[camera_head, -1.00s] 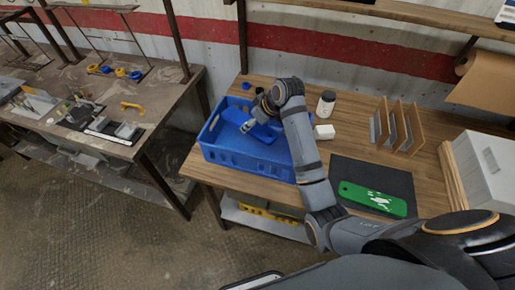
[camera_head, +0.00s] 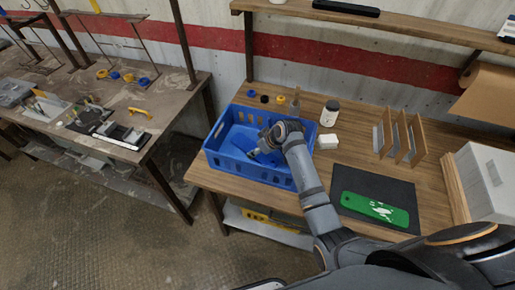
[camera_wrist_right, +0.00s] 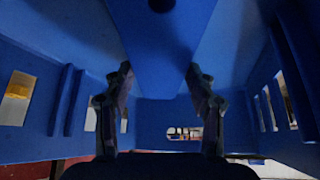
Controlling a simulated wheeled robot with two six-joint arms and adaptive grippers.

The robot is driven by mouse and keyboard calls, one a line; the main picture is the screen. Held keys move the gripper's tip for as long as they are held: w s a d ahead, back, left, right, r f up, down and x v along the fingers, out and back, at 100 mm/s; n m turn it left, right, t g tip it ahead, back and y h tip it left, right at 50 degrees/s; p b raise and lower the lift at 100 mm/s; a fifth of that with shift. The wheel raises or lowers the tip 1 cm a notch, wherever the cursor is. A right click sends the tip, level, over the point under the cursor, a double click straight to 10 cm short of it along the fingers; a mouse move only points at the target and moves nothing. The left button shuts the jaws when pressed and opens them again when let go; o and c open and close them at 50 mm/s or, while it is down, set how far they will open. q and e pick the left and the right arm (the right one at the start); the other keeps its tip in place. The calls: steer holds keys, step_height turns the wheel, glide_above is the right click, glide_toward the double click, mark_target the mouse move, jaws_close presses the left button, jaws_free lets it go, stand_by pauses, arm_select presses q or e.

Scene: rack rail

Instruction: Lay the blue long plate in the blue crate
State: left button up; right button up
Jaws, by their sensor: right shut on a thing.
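The blue crate (camera_head: 245,170) stands at the left end of the wooden bench. My right arm reaches over its right side, and my right gripper (camera_head: 255,154) is down inside it. In the right wrist view, the fingers of my right gripper (camera_wrist_right: 159,80) are closed on the sides of the blue long plate (camera_wrist_right: 158,55), with the crate walls around. The plate also shows inside the crate in the head view (camera_head: 239,139), blue on blue. Whether it touches the crate floor I cannot tell. My left gripper is not in view.
A green board (camera_head: 375,209) lies on a dark mat (camera_head: 400,187) to the right. A wooden rack (camera_head: 403,138) stands further right.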

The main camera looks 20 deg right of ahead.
steer(key=o, duration=1.4)
steer(key=v, duration=1.2)
steer(key=shift+b, duration=0.4)
